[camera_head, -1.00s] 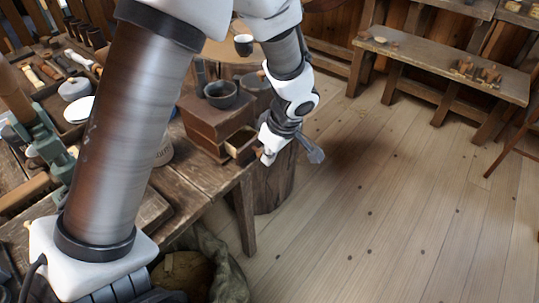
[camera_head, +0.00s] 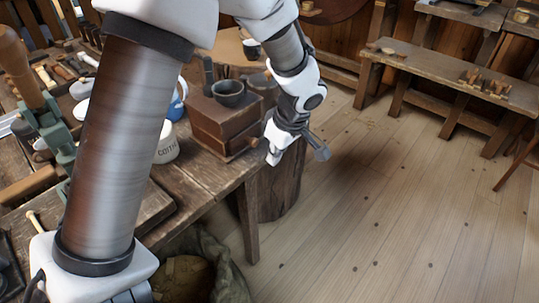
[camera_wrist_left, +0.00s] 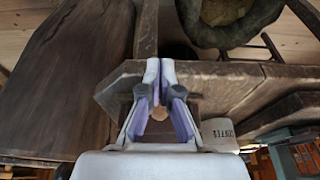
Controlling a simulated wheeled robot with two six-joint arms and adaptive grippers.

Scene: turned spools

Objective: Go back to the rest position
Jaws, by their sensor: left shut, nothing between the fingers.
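My left arm comes in from the left of the head view and arches over the workbench. My left gripper (camera_head: 285,148) hangs just right of a brown wooden box with a dark bowl on top, a coffee grinder (camera_head: 219,128), near the bench edge. The left wrist view shows its two fingers (camera_wrist_left: 160,66) close together at the tips, with nothing held. A small round brown knob (camera_wrist_left: 159,113) shows beyond them, between the fingers. The grinder's drawer appears shut in the head view. My right gripper is not in view.
The wooden workbench (camera_head: 205,178) holds a cream canister (camera_head: 167,150), a blue-and-white mug (camera_head: 178,104) and a green vise (camera_head: 50,135). A log stump (camera_head: 280,185) stands behind the bench corner. A sack (camera_head: 215,265) sits below. Plank floor (camera_head: 370,210) at right is clear.

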